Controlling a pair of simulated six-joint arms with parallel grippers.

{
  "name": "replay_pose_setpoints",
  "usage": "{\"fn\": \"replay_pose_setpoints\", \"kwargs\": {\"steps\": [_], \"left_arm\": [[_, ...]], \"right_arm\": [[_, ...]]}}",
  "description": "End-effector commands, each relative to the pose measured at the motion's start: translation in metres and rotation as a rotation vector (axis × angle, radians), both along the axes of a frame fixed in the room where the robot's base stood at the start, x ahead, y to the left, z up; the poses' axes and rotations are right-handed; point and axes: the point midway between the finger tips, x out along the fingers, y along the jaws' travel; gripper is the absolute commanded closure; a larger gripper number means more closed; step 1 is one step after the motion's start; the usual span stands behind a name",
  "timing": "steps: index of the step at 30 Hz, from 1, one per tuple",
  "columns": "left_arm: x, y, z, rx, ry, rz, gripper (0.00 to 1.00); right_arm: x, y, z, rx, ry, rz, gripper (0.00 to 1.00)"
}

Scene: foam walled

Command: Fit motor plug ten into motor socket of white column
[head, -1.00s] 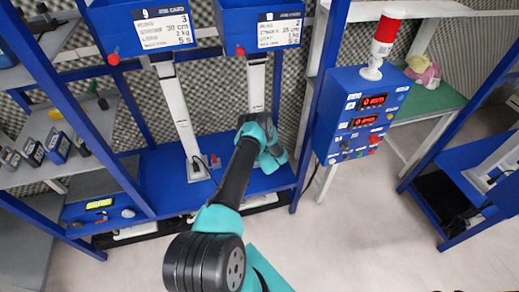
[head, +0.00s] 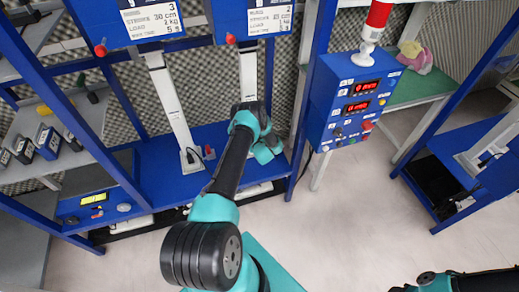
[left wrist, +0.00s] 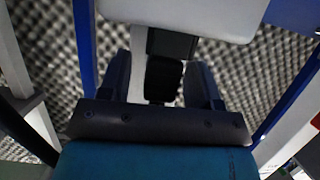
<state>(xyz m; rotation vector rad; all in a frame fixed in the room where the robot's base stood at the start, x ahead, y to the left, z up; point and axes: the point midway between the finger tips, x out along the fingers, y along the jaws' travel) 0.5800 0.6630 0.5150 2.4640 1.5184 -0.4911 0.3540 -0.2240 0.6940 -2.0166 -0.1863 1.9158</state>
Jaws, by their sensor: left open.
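Two white columns stand on the blue bench, a left one (head: 172,105) and a right one (head: 248,75). My left gripper (left wrist: 160,72) is at the foot of the right column; in the head view my own arm hides its fingers. In the left wrist view its two dark fingers are open. A black plug-like block (left wrist: 165,75) shows between them, below a white part (left wrist: 185,15); I cannot tell whether a finger touches it. No label reading ten and no socket can be made out.
A small red piece (head: 208,151) is by the left column's foot. Blue boxes with labels (head: 150,20) hang above the columns. A blue control box (head: 355,105) with red displays and a beacon (head: 375,25) stands to the right. The floor in front is clear.

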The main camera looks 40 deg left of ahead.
Motion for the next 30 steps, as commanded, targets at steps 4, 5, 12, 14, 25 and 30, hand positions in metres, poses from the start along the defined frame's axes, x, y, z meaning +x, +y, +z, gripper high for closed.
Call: {"fn": "replay_pose_setpoints", "kwargs": {"steps": [4, 5, 12, 14, 25, 30], "left_arm": [[-0.006, -0.014, 0.007, 0.0, 0.001, -0.003, 0.42], [-0.008, -0.017, 0.009, 0.0, 0.001, -0.003, 0.42], [-0.024, -0.049, 0.023, 0.0, 0.002, -0.004, 0.42], [-0.028, -0.058, 0.027, -0.001, 0.001, -0.004, 0.42], [-0.056, -0.114, 0.054, 0.0, 0.001, -0.004, 0.42], [-0.065, -0.131, 0.061, 0.001, 0.0, -0.001, 0.42]], "right_arm": [[0.0, 0.0, 0.0, 0.0, 0.0, 0.0, 0.57], [0.0, 0.0, 0.0, 0.0, 0.0, 0.0, 0.57], [0.0, 0.0, 0.0, 0.0, 0.0, 0.0, 0.57], [0.0, 0.0, 0.0, 0.0, 0.0, 0.0, 0.57], [0.0, 0.0, 0.0, 0.0, 0.0, 0.0, 0.57], [0.0, 0.0, 0.0, 0.0, 0.0, 0.0, 0.57]]}}
